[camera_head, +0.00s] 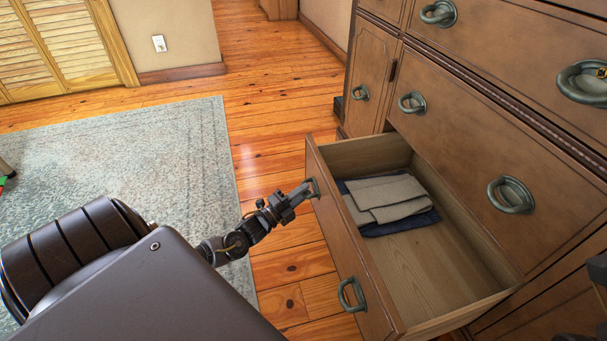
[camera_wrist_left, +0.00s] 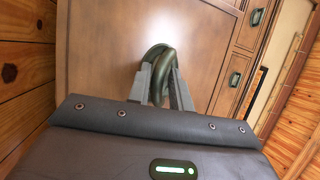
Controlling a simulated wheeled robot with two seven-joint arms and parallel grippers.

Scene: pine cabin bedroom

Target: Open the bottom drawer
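The bottom drawer (camera_head: 345,236) of the brown wooden dresser is pulled well out, and its inside shows. Folded beige and dark blue cloths (camera_head: 388,200) lie at its far end. Its front has two green metal ring handles. My left gripper (camera_head: 304,190) is at the far handle (camera_head: 313,187). In the left wrist view, the gripper's fingers (camera_wrist_left: 162,88) are close together around the handle ring (camera_wrist_left: 158,58), in front of the drawer front (camera_wrist_left: 105,50). My right gripper cannot be made out; dark parts show at the right edge of the head view.
The dresser (camera_head: 450,120) stands on the right, its drawers above closed. A grey-blue rug (camera_head: 150,150) lies on the plank floor (camera_head: 270,110) at left. Louvred doors (camera_head: 60,45) and a wall outlet are at the back. Floor beyond the drawer is clear.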

